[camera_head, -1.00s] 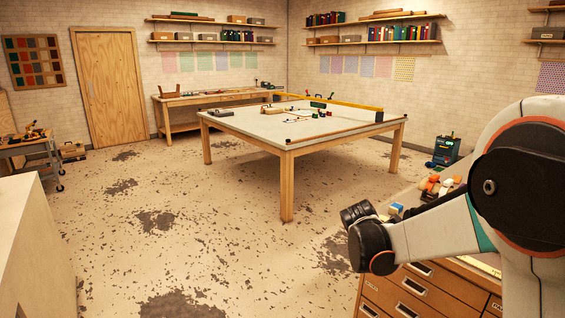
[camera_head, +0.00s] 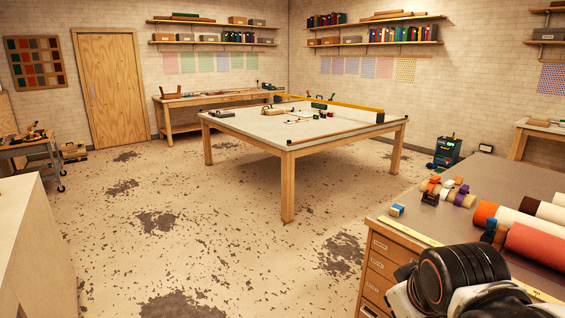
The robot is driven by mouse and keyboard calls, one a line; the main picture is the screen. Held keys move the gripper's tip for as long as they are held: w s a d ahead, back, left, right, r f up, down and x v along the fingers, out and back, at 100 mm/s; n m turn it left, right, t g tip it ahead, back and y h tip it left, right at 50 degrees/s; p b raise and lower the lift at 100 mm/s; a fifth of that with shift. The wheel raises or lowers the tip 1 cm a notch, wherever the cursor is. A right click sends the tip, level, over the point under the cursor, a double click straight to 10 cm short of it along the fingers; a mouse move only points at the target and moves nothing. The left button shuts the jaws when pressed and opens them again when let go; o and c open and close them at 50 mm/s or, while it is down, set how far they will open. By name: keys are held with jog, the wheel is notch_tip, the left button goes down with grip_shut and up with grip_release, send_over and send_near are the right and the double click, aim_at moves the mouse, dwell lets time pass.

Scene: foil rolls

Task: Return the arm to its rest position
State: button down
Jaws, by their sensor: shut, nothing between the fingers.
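Part of my arm (camera_head: 462,278), a black ringed joint with white housing, shows at the bottom right, in front of the drawer bench. My gripper's fingers do not show in the head view. Several foil rolls lie on the grey bench top (camera_head: 497,178) at the right: a salmon-red roll (camera_head: 538,243), a white roll with an orange end (camera_head: 518,221) and others cut off by the right edge. My arm hides part of the bench's front and drawers.
Small coloured rolls (camera_head: 447,190) and a small blue and white block (camera_head: 397,210) sit on the bench. A large work table (camera_head: 270,130) stands mid-room. A pale cabinet (camera_head: 35,240) is at the left. The floor between is open.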

jog(key=s+a+f+m, duration=0.1)
jog(key=s+m, duration=0.2)
jog(key=s, duration=0.2)
jog(key=shift+s+a+f+m+y, duration=0.25)
jog(key=shift+s+m+y, duration=0.05)
jog(key=shift+s+y, duration=0.1)
dwell(0.5)
